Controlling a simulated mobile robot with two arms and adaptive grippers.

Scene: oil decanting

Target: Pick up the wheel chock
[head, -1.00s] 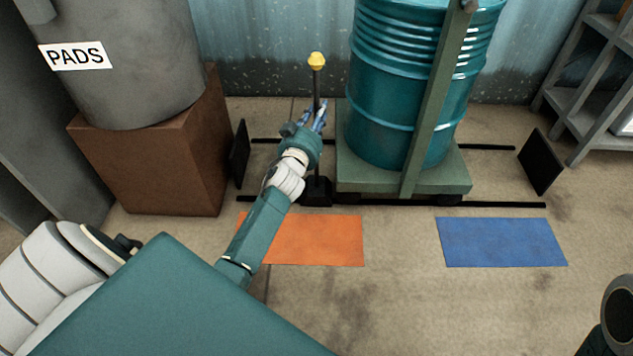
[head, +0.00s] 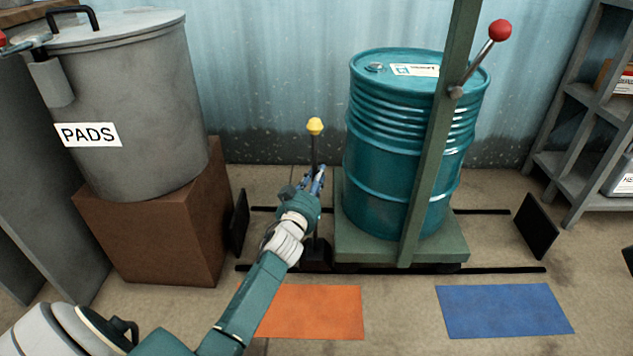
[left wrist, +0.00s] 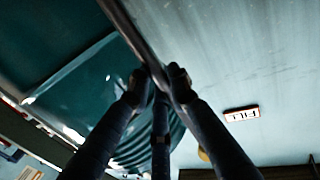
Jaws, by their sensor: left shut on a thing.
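The wheel chock (head: 317,252) is a black block on the floor at the left end of the green drum trolley (head: 345,250). A thin dark upright handle (head: 315,150) with a yellow knob (head: 315,126) rises from it. My left gripper (head: 318,180) is shut on this handle below the knob. In the left wrist view the fingers (left wrist: 160,82) close around the dark rod (left wrist: 130,30). The chock seems to rest on the floor; my forearm passes close in front of it. My right gripper is not in view.
A teal drum (head: 400,150) stands on the trolley, beside a green post with a red-knobbed lever (head: 500,30). Black rails (head: 400,269) run along the floor between black end plates (head: 536,226). Orange (head: 312,311) and blue (head: 503,310) floor patches lie in front. A grey PADS bin (head: 150,120) stands left.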

